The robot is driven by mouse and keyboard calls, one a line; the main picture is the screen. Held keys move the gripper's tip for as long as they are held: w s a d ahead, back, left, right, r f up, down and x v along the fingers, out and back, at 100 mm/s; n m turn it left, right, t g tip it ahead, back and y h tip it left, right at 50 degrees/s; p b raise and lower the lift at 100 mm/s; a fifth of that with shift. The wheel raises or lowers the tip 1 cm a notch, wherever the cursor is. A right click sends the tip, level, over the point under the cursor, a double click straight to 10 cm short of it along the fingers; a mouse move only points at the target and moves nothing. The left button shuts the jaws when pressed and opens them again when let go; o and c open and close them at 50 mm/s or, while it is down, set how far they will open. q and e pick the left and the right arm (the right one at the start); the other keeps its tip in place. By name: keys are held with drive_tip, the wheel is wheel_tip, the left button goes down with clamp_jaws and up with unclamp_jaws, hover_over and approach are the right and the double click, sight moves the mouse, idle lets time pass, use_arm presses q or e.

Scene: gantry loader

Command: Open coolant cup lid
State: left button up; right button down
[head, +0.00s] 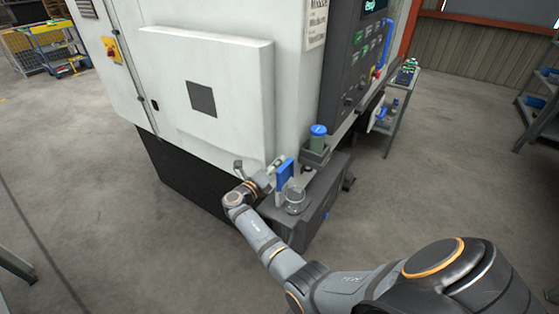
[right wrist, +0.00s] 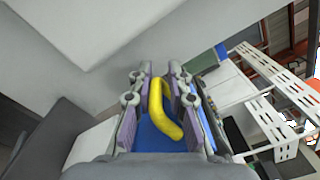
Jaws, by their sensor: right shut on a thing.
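A blue lid (head: 285,172) stands nearly upright above the dark box at the machine's front corner. My right gripper (head: 274,168) is at the lid's left side. In the right wrist view, the right gripper (right wrist: 157,88) has its fingers on either side of a curved yellow handle (right wrist: 163,107), shut on it. The blue surface (right wrist: 160,138) of the lid shows behind the handle. The lid's hinge is too small to make out. My left gripper is not in view.
A clear glass jar (head: 295,201) sits on the dark box (head: 322,190), close to my right arm. A green container with a blue top (head: 318,131) stands in a holder behind it. The white machine (head: 215,95) rises behind the gripper. Open floor lies to the right.

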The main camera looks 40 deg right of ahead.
drive_tip(key=shift+w+a+f, duration=0.2)
drive_tip(key=shift+f, duration=0.25)
drive_tip(key=shift+w+a+f, duration=0.15)
drive_tip(key=shift+f, duration=0.25)
drive_tip(key=c, duration=1.4)
unclamp_jaws()
drive_tip(key=shift+w+f, duration=0.1)
wheel_tip(320, 180, up, 11)
drive_tip(key=shift+d, duration=0.1)
